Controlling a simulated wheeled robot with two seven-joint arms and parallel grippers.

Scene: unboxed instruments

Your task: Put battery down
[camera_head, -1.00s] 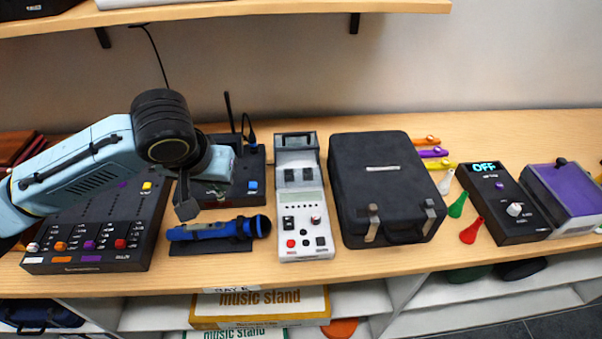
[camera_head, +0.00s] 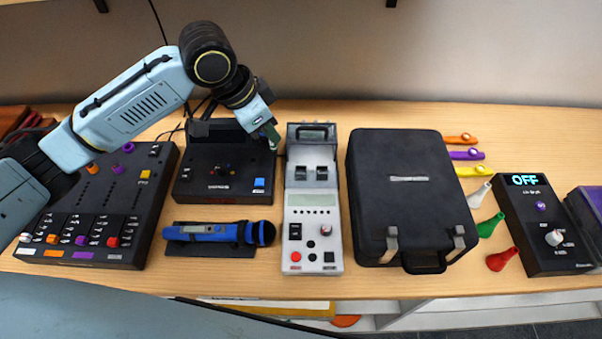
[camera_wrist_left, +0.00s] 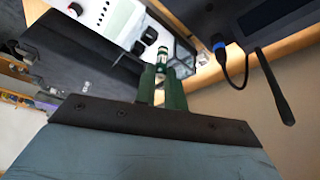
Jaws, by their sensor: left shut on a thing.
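My left gripper (camera_head: 273,137) reaches in from the upper left of the head view. It points down between the black box with the blue button (camera_head: 222,172) and the grey-white tester (camera_head: 313,213). In the left wrist view its green fingers (camera_wrist_left: 162,90) are shut on a small battery (camera_wrist_left: 162,56) with a green and white body. The battery sticks out beyond the fingertips, close to the tester's body. In the head view the battery is too small to make out. My right gripper is not in view.
A blue microphone (camera_head: 215,233) lies on a dark stand. A black case (camera_head: 408,195) stands right of the tester and a mixer (camera_head: 100,205) at the left. In the wrist view, a black antenna (camera_wrist_left: 273,85) and a blue-plugged cable (camera_wrist_left: 230,65) are near the gripper.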

